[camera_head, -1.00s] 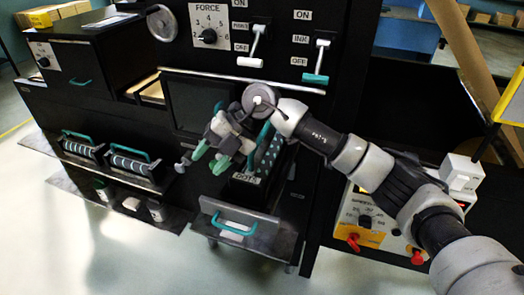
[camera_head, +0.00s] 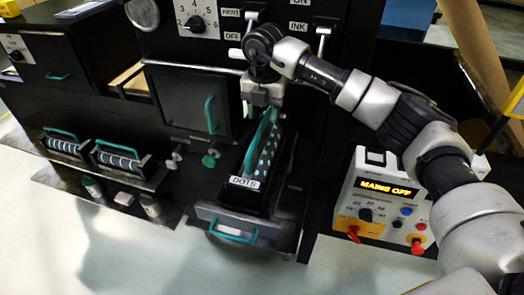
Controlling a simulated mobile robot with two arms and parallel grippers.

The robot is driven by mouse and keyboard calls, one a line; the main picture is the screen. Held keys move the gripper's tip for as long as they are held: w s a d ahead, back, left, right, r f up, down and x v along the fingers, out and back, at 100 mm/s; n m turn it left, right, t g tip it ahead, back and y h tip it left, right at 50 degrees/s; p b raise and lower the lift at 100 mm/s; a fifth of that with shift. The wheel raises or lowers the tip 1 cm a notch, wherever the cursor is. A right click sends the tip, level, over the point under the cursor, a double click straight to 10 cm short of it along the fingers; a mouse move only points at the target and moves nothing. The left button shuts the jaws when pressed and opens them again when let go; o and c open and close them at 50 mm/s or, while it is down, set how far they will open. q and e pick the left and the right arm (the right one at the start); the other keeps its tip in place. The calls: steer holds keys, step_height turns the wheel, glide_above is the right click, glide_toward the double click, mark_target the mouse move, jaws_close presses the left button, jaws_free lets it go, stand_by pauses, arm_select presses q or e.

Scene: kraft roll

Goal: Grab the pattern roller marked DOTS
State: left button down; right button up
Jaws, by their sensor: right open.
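The pattern roller marked DOTS (camera_head: 266,158) is dark with pale dots and sits in a black cradle with a white DOTS label (camera_head: 245,183) on its front. A teal handle (camera_head: 257,143) arches over it. My right gripper (camera_head: 258,112) is open, pointing down just above the far end of the handle. I cannot tell whether its fingers touch the handle. My left gripper is not in view.
Two striped rollers (camera_head: 119,159) with teal handles sit in holders at the left. A drawer (camera_head: 240,229) with a teal handle is below the DOTS cradle. A control box (camera_head: 385,200) reading MAINS OFF stands at the right. The machine panel with FORCE dial (camera_head: 197,24) and levers rises behind.

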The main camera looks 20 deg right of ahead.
mark_target(261, 125)
steer(key=shift+w+a+f+p, duration=0.1)
steer(key=shift+w+f+p, duration=0.1)
steer(key=shift+f+p, duration=0.3)
steer(key=shift+w+a+f+p, duration=0.15)
steer(key=shift+f+p, duration=0.15)
steer(key=shift+f, duration=0.3)
step_height(261, 125, down, 3)
steer(key=shift+s+f+p, duration=0.1)
steer(key=shift+f+p, duration=0.1)
steer(key=shift+p, duration=0.35)
steer(key=shift+f, duration=0.1)
steer(key=shift+c, duration=1.1)
jaws_close()
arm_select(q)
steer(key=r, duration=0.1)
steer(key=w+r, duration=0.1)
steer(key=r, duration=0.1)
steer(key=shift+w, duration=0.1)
arm_select(e)
steer(key=shift+r, duration=0.25)
steer(key=shift+w, duration=0.25)
